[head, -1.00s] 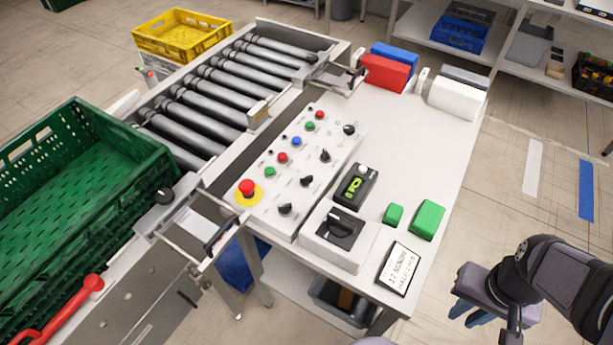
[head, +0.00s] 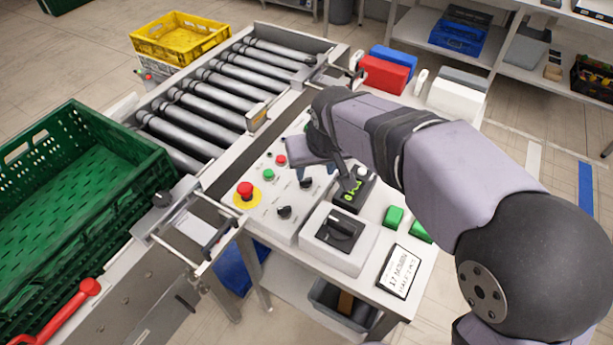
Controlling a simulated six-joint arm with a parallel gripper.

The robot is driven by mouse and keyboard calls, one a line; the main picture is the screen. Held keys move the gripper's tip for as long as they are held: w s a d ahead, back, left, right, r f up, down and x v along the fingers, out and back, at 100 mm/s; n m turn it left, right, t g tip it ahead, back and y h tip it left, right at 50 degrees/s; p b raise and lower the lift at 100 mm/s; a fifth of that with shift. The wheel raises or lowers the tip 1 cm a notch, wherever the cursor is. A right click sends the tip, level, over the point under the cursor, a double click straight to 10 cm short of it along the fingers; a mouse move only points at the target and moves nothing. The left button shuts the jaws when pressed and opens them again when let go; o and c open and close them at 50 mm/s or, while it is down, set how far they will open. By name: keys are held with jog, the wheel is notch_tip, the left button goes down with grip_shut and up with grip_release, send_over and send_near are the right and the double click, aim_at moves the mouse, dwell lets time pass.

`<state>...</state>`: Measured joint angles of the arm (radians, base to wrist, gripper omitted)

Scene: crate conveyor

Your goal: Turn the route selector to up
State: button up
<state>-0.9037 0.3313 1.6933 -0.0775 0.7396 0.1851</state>
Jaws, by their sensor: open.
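The sloped control panel (head: 262,216) carries black rotary knobs; one knob (head: 284,212) is near its front and another (head: 306,183) is farther up. Two knobs at its far end are hidden behind my arm. A larger black rotary switch (head: 341,229) sits on a grey box beside the panel. The labels are too small to read, so I cannot tell which one is the route selector or where it points. My gripper (head: 308,160) is open above the far half of the panel; its fingertips are partly hidden, and I cannot tell whether they touch anything.
A red emergency button (head: 245,190) stands on the panel. A handheld device (head: 352,192), green blocks (head: 393,217) and a written card (head: 399,271) lie to the right. A green crate (head: 70,200) and rollers (head: 215,95) are left. Red and blue boxes (head: 385,74) stand behind.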

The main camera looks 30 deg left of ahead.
aim_at(306, 179)
jog(key=shift+s+a+p+x, duration=0.1)
jog(key=shift+a+p+x, duration=0.2)
jog(key=shift+x, duration=0.9)
jog(key=shift+s+a+p+x, duration=0.15)
jog(key=shift+p+x, duration=0.3)
jog(key=shift+x, duration=0.75)
jog(key=shift+a+p+x, duration=0.2)
jog(key=shift+p+x, duration=0.15)
jog(key=shift+x, duration=0.9)
jog(key=shift+r, duration=0.15)
jog(key=c, duration=1.1)
